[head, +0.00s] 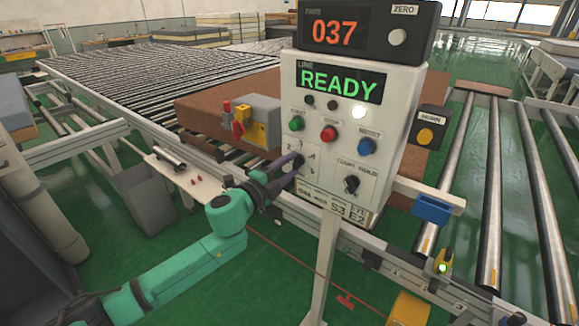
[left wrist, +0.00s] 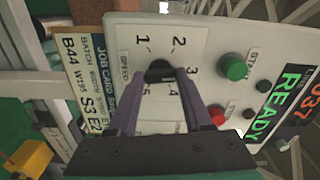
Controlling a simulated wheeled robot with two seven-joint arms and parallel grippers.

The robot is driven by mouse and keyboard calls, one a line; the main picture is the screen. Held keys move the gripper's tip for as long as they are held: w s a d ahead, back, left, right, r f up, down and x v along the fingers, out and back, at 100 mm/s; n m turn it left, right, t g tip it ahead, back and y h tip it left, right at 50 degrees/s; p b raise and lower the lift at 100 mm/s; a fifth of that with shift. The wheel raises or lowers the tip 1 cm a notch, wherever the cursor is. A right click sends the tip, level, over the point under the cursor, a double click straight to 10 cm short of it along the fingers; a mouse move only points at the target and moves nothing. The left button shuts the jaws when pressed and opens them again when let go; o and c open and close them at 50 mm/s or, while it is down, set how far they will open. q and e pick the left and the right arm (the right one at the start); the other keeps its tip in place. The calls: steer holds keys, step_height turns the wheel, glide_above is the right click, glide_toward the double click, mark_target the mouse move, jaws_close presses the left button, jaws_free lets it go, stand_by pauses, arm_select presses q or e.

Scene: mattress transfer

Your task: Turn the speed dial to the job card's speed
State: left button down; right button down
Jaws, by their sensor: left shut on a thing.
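The speed dial (left wrist: 160,68) is a black knob on a white plate with numbers 1 to 5 around it. My left gripper (head: 291,163) is shut on the dial, one purple finger on each side. The dial's pointer is hard to make out between the fingers. The job card (left wrist: 88,85) hangs below the control panel (head: 345,140) and reads B44, W195, S3, E2; it also shows in the head view (head: 330,205). My right gripper is not in view.
Above the dial are a green button (head: 296,124), a red button (head: 329,133) and a blue button (head: 367,146). A second black knob (head: 351,184) sits to its right. The display (head: 340,85) reads READY. A roller conveyor (head: 150,85) runs behind, carrying a brown slab (head: 210,105).

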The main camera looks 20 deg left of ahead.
arm_select(q)
steer(key=shift+m, duration=0.6)
steer(key=shift+c, duration=1.6)
jaws_free()
steer(key=b+v, duration=0.4)
steer(key=v, duration=1)
steer(key=shift+s, duration=0.25)
